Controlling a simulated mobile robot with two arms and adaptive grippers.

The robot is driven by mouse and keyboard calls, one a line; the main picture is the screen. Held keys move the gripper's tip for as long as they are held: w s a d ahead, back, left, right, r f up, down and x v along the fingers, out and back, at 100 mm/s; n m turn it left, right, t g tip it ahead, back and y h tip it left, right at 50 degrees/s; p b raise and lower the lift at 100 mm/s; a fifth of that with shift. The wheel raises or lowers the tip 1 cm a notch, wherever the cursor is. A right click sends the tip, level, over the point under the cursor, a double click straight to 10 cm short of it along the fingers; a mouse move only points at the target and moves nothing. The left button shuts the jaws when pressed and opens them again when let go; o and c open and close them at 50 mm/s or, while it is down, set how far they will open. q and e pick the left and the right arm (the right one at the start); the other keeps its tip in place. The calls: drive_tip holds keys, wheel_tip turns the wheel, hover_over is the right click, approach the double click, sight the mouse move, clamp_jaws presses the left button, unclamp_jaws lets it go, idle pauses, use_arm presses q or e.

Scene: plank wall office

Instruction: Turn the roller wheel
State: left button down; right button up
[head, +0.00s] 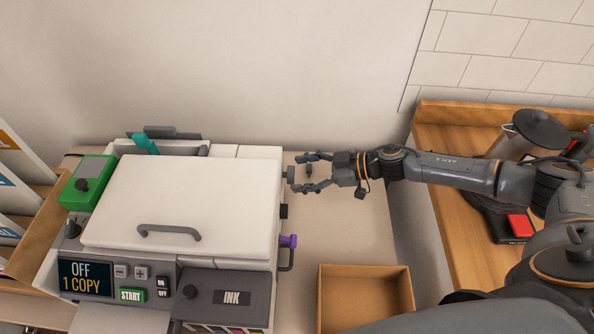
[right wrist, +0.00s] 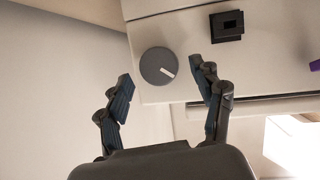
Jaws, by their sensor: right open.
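The roller wheel (right wrist: 158,66) is a round grey knob with a white line mark on the side of the copier, seen in the right wrist view. In the head view the wheel (head: 290,174) shows edge-on at the copier's right side. My right gripper (head: 297,180) is open in front of it. In the right wrist view my right gripper's fingers (right wrist: 160,80) are spread, with the wheel beyond and between the tips; I cannot tell whether they touch it. My left gripper is not in view.
The copier (head: 180,200) has a closed white lid, a control panel reading OFF, and a purple lever (head: 289,241) on its right side. An open cardboard box (head: 365,270) stands right of it. A wooden counter (head: 455,190) with a kettle (head: 535,135) is further right.

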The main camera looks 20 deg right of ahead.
drive_tip(key=shift+x, duration=0.9)
drive_tip(key=shift+c, duration=0.4)
drive_tip(key=c, duration=1.1)
drive_tip(key=shift+o, duration=0.2)
drive_tip(key=shift+s+f+n+t+h+b, duration=0.15)
drive_tip(key=shift+n+t+b, duration=0.65)
drive_tip(key=shift+n, duration=0.4)
drive_tip(key=shift+s+n+t+h+b, duration=0.15)
drive_tip(key=shift+n+t+b, duration=0.65)
drive_tip(key=shift+n, duration=0.4)
drive_tip(key=shift+w, duration=0.1)
